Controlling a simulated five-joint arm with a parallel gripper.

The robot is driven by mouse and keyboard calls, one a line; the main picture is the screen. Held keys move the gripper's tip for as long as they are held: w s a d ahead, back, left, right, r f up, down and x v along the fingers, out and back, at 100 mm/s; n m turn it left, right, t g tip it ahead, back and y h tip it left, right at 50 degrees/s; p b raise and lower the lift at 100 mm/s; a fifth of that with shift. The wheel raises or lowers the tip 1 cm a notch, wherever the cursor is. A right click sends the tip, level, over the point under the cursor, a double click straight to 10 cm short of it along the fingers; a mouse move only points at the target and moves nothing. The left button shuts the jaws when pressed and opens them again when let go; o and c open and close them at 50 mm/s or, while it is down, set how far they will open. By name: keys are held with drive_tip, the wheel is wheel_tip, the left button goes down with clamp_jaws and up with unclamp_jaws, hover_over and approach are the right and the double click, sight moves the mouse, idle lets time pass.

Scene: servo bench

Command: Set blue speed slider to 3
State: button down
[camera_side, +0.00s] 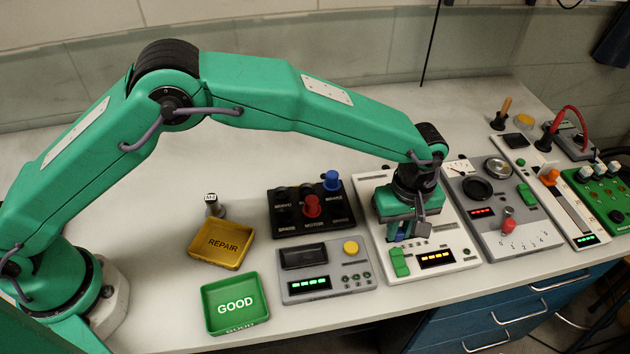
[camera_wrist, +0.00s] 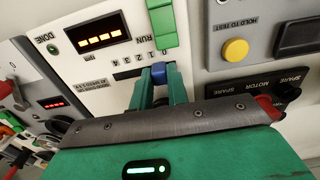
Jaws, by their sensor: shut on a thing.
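The blue speed slider knob (camera_wrist: 159,70) is on a white panel (camera_side: 459,263) with a row of small printed numerals. In the wrist view the panel is seen upside down, and the knob is at the right end of that row. I cannot read its exact setting. My gripper (camera_wrist: 160,88) is shut on the knob, with one green finger on each side. In the side view my gripper (camera_side: 402,232) reaches down onto the panel and hides most of the knob.
A green rocker switch (camera_side: 399,262) and an amber display (camera_side: 436,258) are close to my gripper on the same panel. A grey panel with a yellow button (camera_side: 351,248) is to the left. A grey panel with a red-knobbed lever (camera_side: 507,224) is to the right.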

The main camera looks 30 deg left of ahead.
drive_tip(key=shift+w+d, duration=1.35)
drive_tip(key=shift+w, duration=0.05)
drive_tip(key=c, duration=1.4)
unclamp_jaws()
drive_tip(key=shift+o, duration=0.2)
drive_tip(key=shift+r, duration=0.15)
wheel_tip(320, 180, up, 8)
